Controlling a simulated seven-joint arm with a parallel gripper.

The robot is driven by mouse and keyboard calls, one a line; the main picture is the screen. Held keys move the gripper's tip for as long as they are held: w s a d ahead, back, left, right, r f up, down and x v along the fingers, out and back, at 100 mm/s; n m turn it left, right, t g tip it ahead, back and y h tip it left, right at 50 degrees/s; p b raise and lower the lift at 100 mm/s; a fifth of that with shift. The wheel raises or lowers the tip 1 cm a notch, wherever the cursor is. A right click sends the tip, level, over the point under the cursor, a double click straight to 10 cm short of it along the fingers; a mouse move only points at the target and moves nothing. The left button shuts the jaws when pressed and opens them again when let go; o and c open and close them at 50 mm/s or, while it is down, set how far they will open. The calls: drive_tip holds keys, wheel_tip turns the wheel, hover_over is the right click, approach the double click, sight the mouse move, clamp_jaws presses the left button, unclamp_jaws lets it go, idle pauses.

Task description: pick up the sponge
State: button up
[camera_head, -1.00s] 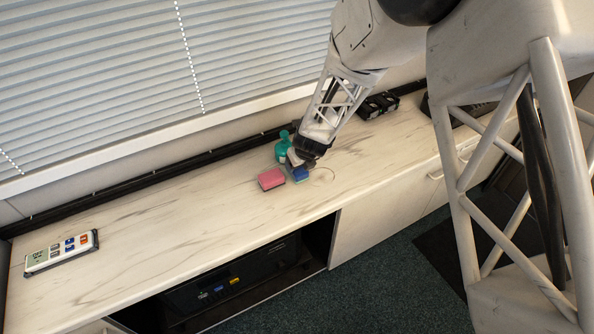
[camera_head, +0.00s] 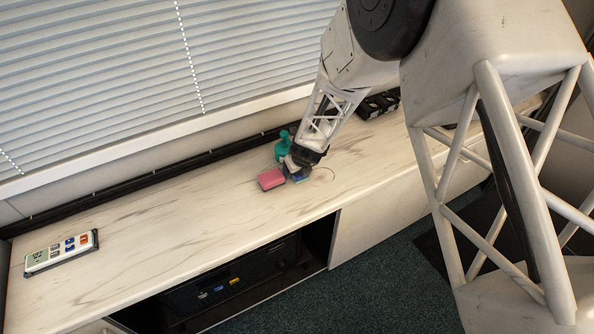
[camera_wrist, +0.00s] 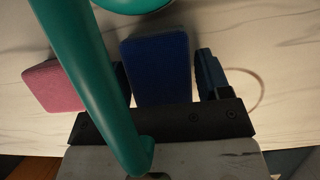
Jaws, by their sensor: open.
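A blue block (camera_head: 300,178), sponge-like, lies on the counter and is partly covered by my gripper (camera_head: 296,170). A pink sponge-like block (camera_head: 271,179) lies just left of it. In the wrist view the blue block (camera_wrist: 158,68) fills the space between the jaws of my gripper (camera_wrist: 165,75). The right finger stands beside it with a narrow gap; the left finger is mostly hidden behind a teal shape. The pink block (camera_wrist: 52,88) is outside the jaws on the left. My gripper is open and low over the blue block.
A remote-like device (camera_head: 61,252) lies at the counter's left end. Black items (camera_head: 378,104) sit farther right. The counter's left middle is clear.

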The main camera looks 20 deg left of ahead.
drive_tip(key=c, duration=0.7)
drive_tip(key=shift+r, duration=0.3)
drive_tip(key=s+d, duration=2.2)
drive_tip(key=shift+s+d, duration=0.3)
idle(0.6)
idle(0.5)
